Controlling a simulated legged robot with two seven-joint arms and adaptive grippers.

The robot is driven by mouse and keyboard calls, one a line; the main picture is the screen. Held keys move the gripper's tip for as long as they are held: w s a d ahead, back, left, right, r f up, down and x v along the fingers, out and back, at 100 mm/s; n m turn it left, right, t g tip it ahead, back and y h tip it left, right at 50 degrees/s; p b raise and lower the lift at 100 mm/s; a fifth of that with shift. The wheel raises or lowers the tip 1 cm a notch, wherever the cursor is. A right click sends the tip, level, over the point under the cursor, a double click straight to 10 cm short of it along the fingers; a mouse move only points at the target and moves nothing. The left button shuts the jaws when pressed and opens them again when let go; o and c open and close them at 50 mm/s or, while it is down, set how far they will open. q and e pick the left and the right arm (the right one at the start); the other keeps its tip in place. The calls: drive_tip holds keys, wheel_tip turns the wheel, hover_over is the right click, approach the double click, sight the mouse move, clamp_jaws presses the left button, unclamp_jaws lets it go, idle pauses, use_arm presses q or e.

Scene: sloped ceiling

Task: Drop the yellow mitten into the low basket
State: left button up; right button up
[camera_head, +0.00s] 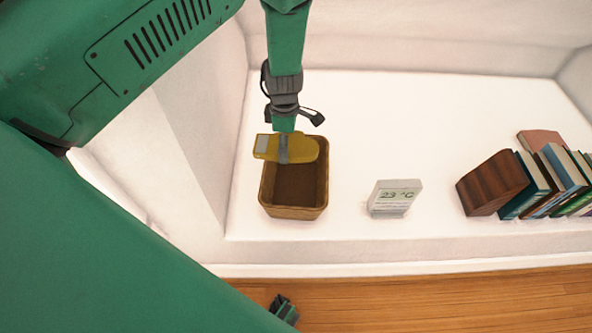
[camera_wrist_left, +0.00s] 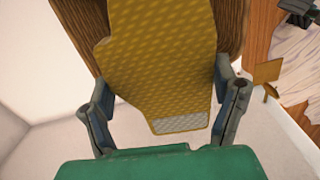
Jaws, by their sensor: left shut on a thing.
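The yellow mitten (camera_head: 302,148) is held in my left gripper (camera_head: 284,150), above the back part of the low brown basket (camera_head: 293,212). In the head view its pale cuff patch points left and its rounded end right. The left wrist view shows the dotted mitten (camera_wrist_left: 160,55) between the two fingers, with the basket wall (camera_wrist_left: 85,30) behind it. The basket's visible inside looks empty; the mitten covers its back part. What seems to be my right gripper (camera_head: 284,308) is low in the head view, over the wooden floor, and its jaws are unclear.
The basket stands on a white ledge (camera_head: 430,130) beside a sloping wall (camera_head: 185,130). To its right are a small display reading 23 °C (camera_head: 394,198), a dark wooden block (camera_head: 491,183) and several books (camera_head: 550,180). The ledge behind the display is clear.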

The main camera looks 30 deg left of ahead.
use_arm(q)
drive_tip(key=shift+w+d+r+n, duration=0.1)
drive_tip(key=shift+w+r+n, duration=0.3)
drive_tip(key=shift+w, duration=0.1)
drive_tip(key=shift+w+d+r, duration=0.15)
drive_tip(key=shift+d, duration=0.05)
drive_tip(key=shift+d+f+n+b, duration=0.3)
drive_tip(key=shift+d+f+b, duration=0.3)
drive_tip(key=shift+b, duration=0.3)
drive_tip(key=f+b, duration=0.2)
drive_tip(key=f, duration=0.1)
drive_tip(key=f+b, duration=0.1)
drive_tip(key=shift+a+f, duration=0.2)
drive_tip(key=shift+a, duration=0.2)
drive_tip(key=o, duration=1.1)
drive_tip(key=shift+d, duration=0.15)
wheel_tip(320, 180, up, 11)
drive_tip(key=shift+f, duration=0.15)
drive_tip(key=shift+r, duration=0.3)
drive_tip(key=shift+a+r, duration=0.2)
drive_tip(key=shift+a, duration=0.25)
use_arm(e)
drive_tip(key=f, duration=0.5)
drive_tip(key=shift+w+d+f, duration=0.15)
drive_tip(key=shift+d+f, duration=0.05)
drive_tip(key=shift+d, duration=0.05)
